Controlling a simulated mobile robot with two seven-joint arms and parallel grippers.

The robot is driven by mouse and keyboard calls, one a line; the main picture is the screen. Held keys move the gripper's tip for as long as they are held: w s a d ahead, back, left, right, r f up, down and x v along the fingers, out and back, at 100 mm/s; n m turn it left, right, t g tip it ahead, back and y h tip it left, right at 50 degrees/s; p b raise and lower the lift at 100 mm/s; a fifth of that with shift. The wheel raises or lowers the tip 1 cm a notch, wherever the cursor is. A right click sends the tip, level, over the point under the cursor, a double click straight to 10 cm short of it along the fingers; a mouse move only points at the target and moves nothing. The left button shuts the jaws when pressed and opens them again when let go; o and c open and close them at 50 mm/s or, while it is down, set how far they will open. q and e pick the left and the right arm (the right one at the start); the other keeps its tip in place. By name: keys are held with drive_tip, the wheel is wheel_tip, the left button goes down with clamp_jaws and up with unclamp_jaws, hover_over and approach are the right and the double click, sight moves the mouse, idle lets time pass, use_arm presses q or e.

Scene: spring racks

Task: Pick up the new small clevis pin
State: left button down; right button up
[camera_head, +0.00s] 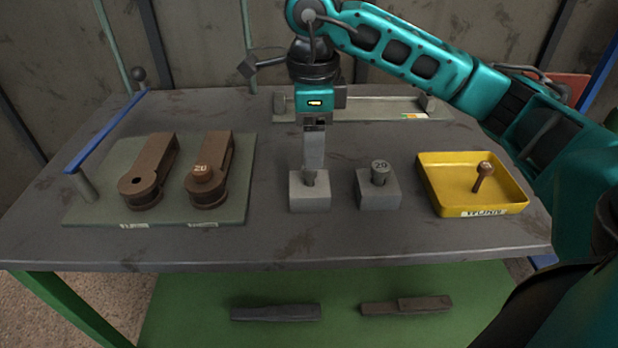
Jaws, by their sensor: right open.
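My right gripper (313,168) reaches straight down over the left grey block (309,197), with its fingers at the block's top. It is open. A small grey pin end (309,178) shows at the fingers, standing in that block; most of it is hidden, and I cannot tell whether the fingers touch it. The right grey block (378,194) holds a grey pin (380,170) marked 20, upright. My left gripper is not in view.
A green-grey mat (100,203) at left holds two rusty clevises, the left (150,165) with an open hole, the right (222,160) with a brown pin (203,174). A yellow tray (445,185) holds a rusty pin (483,177). A blue bar (105,133) stands at left.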

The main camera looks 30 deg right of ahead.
sight(310, 182)
drive_tip(key=shift+a+f, duration=0.15)
drive_tip(key=shift+f, duration=1.35)
drive_tip(key=shift+a+f, duration=0.1)
drive_tip(key=shift+f, duration=1.35)
clamp_jaws()
